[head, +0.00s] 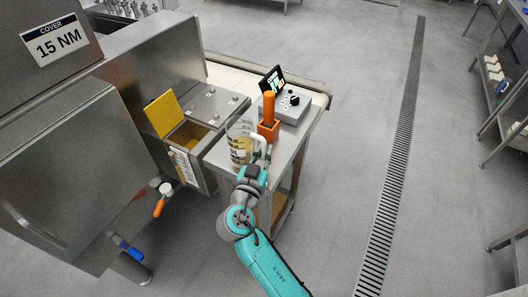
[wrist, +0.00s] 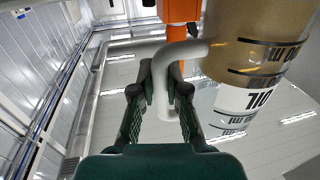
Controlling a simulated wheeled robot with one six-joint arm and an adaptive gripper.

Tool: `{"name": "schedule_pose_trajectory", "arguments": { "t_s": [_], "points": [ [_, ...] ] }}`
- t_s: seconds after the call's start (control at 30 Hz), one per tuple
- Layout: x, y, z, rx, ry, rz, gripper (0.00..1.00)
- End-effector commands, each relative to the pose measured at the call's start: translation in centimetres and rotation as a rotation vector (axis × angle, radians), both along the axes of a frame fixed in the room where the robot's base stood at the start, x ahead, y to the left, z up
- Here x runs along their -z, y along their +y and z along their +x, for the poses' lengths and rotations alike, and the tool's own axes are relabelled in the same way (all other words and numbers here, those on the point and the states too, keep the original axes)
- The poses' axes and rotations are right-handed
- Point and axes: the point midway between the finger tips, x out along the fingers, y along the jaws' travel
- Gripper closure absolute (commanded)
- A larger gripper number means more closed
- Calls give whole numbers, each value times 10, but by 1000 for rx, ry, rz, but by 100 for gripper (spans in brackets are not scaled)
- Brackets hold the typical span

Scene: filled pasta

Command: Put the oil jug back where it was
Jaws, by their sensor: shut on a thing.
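The oil jug (head: 240,148) is a clear jug with yellowish oil in its lower part, a white handle and dark printed marks. It is upright over the near left part of the small steel side table (head: 292,140); I cannot tell whether its base touches the top. My gripper (head: 259,163) is at the jug's right side, shut on its handle. In the wrist view my gripper (wrist: 162,98) has a finger on each side of the white handle, and the jug (wrist: 262,62) fills the upper right. The jug's underside is hidden.
An orange-handled tool in an orange holder (head: 268,128) stands close behind the jug. A control box (head: 291,106) with a screen is farther back. To the left is a steel machine with an open yellow lid (head: 163,114).

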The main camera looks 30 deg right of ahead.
Motion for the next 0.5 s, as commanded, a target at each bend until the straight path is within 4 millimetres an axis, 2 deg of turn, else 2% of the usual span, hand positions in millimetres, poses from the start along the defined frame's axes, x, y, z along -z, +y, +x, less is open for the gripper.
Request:
{"name": "schedule_pose_trajectory", "arguments": {
  "t_s": [0.17,0.2,0.27,0.5],
  "points": [
    [3,0,0,0,-1,0,100],
    [3,0,0,0,1,1,77],
    [3,0,0,0,1,1,62],
    [3,0,0,0,0,0,61]
  ]
}}
